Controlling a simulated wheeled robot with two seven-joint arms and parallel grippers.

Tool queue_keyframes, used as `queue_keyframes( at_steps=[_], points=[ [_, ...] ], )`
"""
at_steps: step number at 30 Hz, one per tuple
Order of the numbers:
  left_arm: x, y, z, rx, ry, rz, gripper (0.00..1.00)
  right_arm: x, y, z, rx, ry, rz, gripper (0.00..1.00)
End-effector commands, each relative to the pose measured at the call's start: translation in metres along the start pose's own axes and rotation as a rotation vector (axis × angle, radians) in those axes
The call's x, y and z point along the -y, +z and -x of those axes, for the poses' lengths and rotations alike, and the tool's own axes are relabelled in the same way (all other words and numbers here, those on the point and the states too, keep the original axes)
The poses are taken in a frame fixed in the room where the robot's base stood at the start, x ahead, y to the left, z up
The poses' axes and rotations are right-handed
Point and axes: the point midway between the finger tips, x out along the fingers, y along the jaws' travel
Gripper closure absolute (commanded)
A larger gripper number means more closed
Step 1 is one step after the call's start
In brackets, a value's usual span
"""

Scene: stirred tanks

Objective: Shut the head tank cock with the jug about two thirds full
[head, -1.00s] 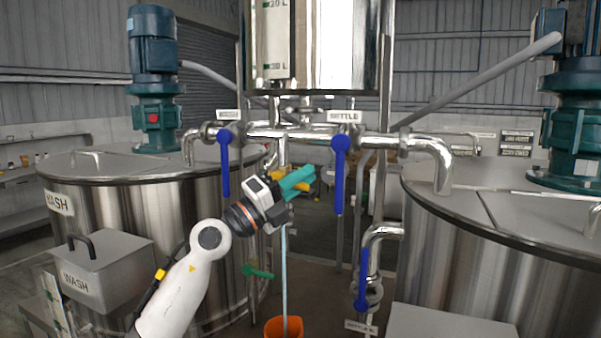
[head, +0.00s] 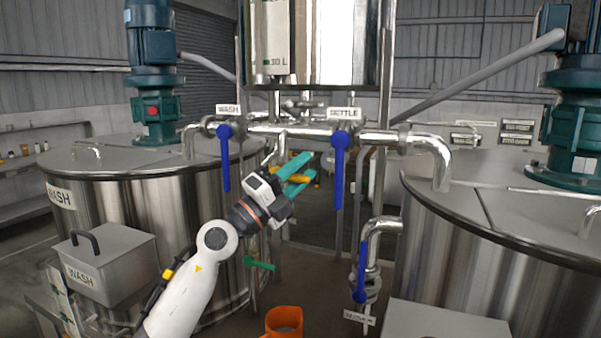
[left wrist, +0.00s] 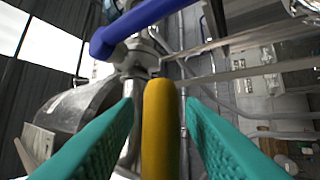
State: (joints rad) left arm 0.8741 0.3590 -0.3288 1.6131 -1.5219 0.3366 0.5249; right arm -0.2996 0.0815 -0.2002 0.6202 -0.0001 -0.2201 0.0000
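The orange jug (head: 284,320) stands low under the head tank (head: 315,45), partly cut off by the frame's bottom edge. No stream falls into it; its liquid level cannot be told. My left gripper (head: 292,180) is below the pipe crossing under the tank. Its teal fingers are apart. In the left wrist view a yellow lever (left wrist: 160,130) lies between the open fingers (left wrist: 160,140), with gaps on both sides. I take it for the head tank cock's lever; in the head view the fingers mostly hide it. My right gripper is not in view.
Blue levers hang by the WASH (head: 225,160) and SETTLE (head: 339,170) labels, close to my left gripper. A lower blue lever (head: 362,272) and a green handle (head: 259,264) are below. Steel tanks stand left (head: 110,185) and right (head: 500,235).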

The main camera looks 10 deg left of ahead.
Motion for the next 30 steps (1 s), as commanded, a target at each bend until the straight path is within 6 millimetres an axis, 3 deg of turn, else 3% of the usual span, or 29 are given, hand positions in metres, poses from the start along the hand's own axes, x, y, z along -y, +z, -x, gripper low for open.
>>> queue_keyframes(
  at_steps=[5,12,18,23,30],
  points=[
    [0.003,0.0,0.021,-0.001,-0.002,-0.002,0.64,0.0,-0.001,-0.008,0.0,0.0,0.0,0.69],
    [0.005,0.001,0.073,-0.001,-0.003,-0.003,0.64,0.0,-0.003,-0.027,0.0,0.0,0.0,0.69],
    [0.004,0.0,0.107,-0.001,-0.002,0.0,0.64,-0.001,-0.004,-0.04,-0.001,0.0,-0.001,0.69],
    [0.002,0.0,0.118,-0.001,-0.001,0.0,0.64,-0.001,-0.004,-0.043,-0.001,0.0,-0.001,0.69],
    [0.001,0.0,0.119,0.0,0.0,0.001,0.64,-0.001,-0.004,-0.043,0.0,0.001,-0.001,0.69]
  ],
)
